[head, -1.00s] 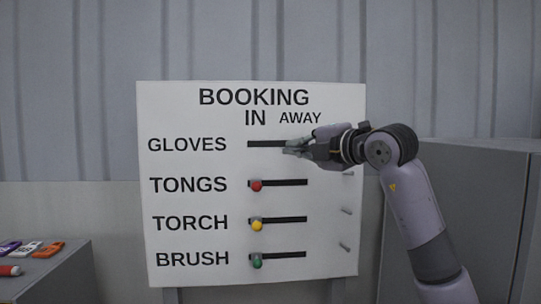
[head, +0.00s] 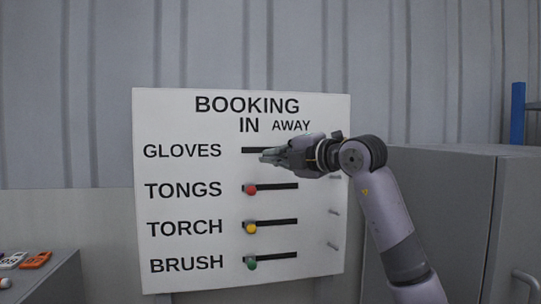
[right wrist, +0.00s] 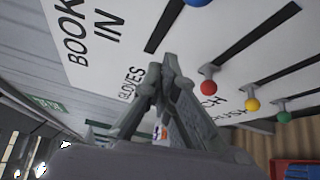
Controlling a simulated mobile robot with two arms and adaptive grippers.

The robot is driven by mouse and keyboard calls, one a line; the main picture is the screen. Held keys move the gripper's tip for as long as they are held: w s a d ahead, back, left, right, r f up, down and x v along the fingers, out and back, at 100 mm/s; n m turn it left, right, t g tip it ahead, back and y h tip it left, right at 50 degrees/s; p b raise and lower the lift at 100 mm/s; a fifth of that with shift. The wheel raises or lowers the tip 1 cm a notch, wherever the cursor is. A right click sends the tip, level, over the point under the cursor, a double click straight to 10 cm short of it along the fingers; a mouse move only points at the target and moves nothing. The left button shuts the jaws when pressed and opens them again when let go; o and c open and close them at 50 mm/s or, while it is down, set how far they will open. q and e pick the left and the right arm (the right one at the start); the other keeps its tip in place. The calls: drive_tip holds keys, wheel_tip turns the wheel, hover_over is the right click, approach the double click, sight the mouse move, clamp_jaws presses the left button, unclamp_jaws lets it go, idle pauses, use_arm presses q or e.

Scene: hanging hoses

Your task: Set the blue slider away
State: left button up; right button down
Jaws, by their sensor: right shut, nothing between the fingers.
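The white board (head: 180,110) carries four black slots, labelled GLOVES, TONGS, TORCH and BRUSH. In the right wrist view the blue slider (right wrist: 197,2) shows at the top edge, well along the GLOVES slot (right wrist: 165,27) from its IN end; in the head view my right gripper hides it. The red slider (head: 250,189), yellow slider (head: 251,228) and green slider (head: 252,265) sit at the IN ends of their slots. My right gripper (head: 264,157) is shut and empty, in front of the GLOVES slot; its fingers (right wrist: 170,68) also show in the right wrist view. My left gripper is out of view.
Several pegs (head: 334,211) stick out at the board's right. A grey cabinet (head: 450,200) stands to the right. A grey surface at lower left bears an orange tag (head: 36,260) and a white tag (head: 12,260). A red container (right wrist: 297,170) shows in the right wrist view.

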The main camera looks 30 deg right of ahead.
use_arm(q)
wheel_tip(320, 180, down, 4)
drive_tip(key=b, duration=0.3)
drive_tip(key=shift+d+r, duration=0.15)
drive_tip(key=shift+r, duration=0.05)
use_arm(e)
drive_tip(key=d+v, duration=0.1)
drive_tip(key=v, duration=0.9)
drive_tip(key=shift+f, duration=0.2)
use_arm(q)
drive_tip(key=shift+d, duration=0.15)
